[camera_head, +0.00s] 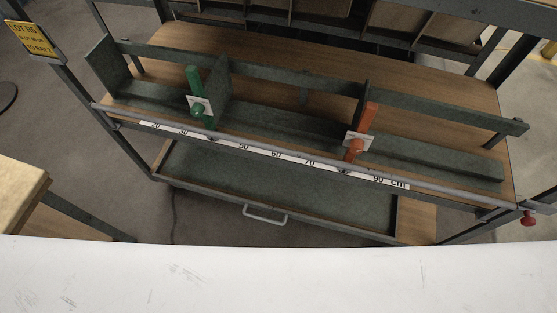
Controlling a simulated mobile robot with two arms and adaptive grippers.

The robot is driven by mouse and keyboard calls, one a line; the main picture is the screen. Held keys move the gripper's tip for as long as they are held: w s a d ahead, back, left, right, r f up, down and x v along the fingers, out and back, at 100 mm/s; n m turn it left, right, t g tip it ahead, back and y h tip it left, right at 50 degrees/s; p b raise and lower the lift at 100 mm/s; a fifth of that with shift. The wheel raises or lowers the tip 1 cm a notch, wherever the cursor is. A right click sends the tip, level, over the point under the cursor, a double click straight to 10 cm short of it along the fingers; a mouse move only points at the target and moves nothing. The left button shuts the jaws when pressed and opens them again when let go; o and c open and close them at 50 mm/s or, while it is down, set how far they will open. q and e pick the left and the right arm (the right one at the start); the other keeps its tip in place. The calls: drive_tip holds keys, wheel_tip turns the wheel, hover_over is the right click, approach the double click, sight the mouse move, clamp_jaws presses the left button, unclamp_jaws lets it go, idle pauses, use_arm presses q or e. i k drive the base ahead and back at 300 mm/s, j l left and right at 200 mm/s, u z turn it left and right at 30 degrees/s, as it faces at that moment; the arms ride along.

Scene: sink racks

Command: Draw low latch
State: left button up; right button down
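A low grey-green drawer or tray (300,193) lies below the shelf, with a pale bar handle (265,214) on its front edge. Its visible inside looks empty. A red knob (528,218) sits at the right end of the grey rail (440,192) along the shelf front. On the shelf, a green upright lever (194,78) and an orange one (370,117) each have a round knob and a white plate. I cannot tell which part is the latch. Neither of my grippers is in view.
The wooden shelf (270,55) carries a long grey-green trough with dividers. A centimetre scale (275,154) runs along its front. Dark rack posts stand at both sides. A wooden block or table corner (20,195) is at left, and a yellow sign (30,39) at upper left.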

sight(527, 221)
drive_tip(key=z, duration=2.2)
drive_tip(key=u, duration=2.2)
drive_tip(key=z, duration=2.1)
drive_tip(key=l+z, duration=0.1)
